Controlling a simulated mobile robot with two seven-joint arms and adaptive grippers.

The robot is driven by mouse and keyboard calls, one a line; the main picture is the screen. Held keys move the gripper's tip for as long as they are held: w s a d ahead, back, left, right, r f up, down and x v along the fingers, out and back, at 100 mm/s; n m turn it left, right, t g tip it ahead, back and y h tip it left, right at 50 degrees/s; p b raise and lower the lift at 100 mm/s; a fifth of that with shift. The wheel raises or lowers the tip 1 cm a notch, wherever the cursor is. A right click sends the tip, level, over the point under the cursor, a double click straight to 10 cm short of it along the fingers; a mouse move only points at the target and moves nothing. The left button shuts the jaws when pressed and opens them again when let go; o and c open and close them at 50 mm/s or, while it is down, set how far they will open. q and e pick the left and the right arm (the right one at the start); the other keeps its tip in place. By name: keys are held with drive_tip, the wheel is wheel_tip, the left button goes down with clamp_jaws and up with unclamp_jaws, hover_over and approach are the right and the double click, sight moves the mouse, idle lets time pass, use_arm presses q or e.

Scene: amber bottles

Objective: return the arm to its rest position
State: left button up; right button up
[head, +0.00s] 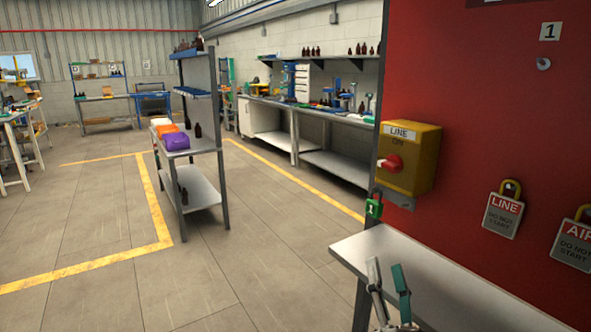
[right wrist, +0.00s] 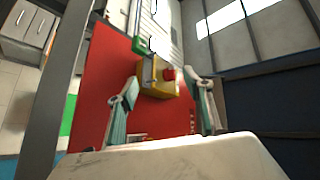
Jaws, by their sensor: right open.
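My right gripper (head: 387,268) is at the bottom of the head view, in front of the grey shelf below the red panel. Its two fingers, with teal pads, are apart and nothing shows between them. In the right wrist view the open fingers (right wrist: 160,88) frame the yellow switch box, which stands well beyond them. The yellow switch box (head: 410,158) has a red knob (head: 391,163) and a "LINE ON" label. A green padlock (head: 374,206) hangs at its lower left, apart from the gripper. My left gripper is in neither view.
The red panel (head: 480,110) fills the right side, with a LINE tag (head: 503,211) and an AIR tag (head: 575,243) on it. The grey shelf (head: 440,275) juts out below. A rack (head: 187,155) with bottles and bins stands left of centre. Open floor lies between.

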drive_tip(key=s+a+f+n+g+y, duration=0.15)
drive_tip(key=s+f+n+g, duration=0.3)
drive_tip(key=f, duration=0.65)
drive_tip(key=s+a+f+n+g+y, duration=0.1)
drive_tip(key=s+f+n+g+y, duration=0.25)
drive_tip(key=f, duration=0.85)
drive_tip(key=s+d+f+n+g+h, duration=0.1)
drive_tip(key=s+d+f+g, duration=0.1)
drive_tip(key=s+f, duration=0.5)
drive_tip(key=s+d+f+n+g+h, duration=0.1)
drive_tip(key=s+f+n+g, duration=0.1)
drive_tip(key=s+f, duration=0.5)
drive_tip(key=shift+s+d+f+g+h, duration=0.15)
drive_tip(key=shift+s+d+g+h, duration=0.2)
drive_tip(key=shift+g, duration=0.35)
